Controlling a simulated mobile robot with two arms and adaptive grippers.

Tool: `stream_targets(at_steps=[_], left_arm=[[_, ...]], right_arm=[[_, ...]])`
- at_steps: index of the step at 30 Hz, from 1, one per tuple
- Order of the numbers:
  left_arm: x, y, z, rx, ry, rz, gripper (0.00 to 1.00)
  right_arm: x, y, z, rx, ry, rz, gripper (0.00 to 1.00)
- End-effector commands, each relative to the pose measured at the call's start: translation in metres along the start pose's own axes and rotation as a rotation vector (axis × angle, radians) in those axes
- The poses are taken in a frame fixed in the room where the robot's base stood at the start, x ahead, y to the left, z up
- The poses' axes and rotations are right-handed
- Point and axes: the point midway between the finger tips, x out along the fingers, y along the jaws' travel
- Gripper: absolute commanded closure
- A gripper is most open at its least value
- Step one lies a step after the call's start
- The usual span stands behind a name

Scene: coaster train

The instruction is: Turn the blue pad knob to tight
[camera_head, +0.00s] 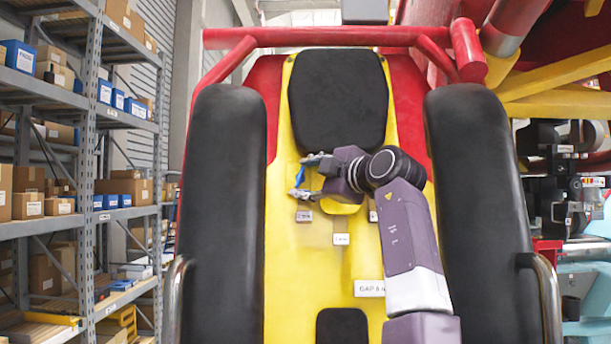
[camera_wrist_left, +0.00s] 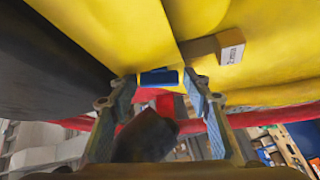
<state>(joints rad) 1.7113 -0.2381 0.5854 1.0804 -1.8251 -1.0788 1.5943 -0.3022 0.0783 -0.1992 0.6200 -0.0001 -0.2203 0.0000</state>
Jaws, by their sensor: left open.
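The blue pad knob (camera_wrist_left: 159,77) is a small blue block against the yellow panel, seen between my left fingertips in the left wrist view. In the head view a bit of blue (camera_head: 298,179) shows between the same fingers. My left gripper (camera_head: 301,177) is open, at the left part of the yellow panel (camera_head: 283,275), below the black headrest pad. Its fingers also show in the left wrist view (camera_wrist_left: 158,84), one on each side of the knob. I cannot tell whether either finger touches it. My right gripper is not in view.
Small labelled blocks (camera_head: 341,239) sit on the panel below the gripper; a labelled block (camera_wrist_left: 230,47) shows close by in the wrist view. A "GAP" plate (camera_head: 369,288) is lower. Black side bolsters (camera_head: 223,190) flank the panel. Shelves (camera_head: 82,150) stand left; red and yellow beams (camera_head: 560,80) are right.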

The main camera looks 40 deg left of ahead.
Motion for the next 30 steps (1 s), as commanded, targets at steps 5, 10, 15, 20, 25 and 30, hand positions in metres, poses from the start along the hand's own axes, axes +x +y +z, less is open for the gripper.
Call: stream_targets(at_steps=[5, 10, 15, 20, 25, 30], left_arm=[[0.0, 0.0, 0.0, 0.0, 0.0, 0.0, 0.61], [0.0, 0.0, 0.0, 0.0, 0.0, 0.001, 0.79], [0.0, 0.0, 0.0, 0.001, 0.0, 0.003, 0.87], [0.0, -0.002, 0.0, 0.02, 0.001, 0.018, 0.87], [0.0, -0.005, 0.001, 0.079, 0.003, 0.064, 0.87], [0.0, -0.009, 0.001, 0.18, 0.005, 0.14, 0.87]], right_arm=[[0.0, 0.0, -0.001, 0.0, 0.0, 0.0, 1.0], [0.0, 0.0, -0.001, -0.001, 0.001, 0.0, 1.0], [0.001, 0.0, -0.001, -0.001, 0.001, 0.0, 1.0], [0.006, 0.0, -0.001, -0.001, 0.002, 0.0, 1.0], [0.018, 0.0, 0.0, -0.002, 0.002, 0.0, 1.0], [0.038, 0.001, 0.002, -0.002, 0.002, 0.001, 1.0]])
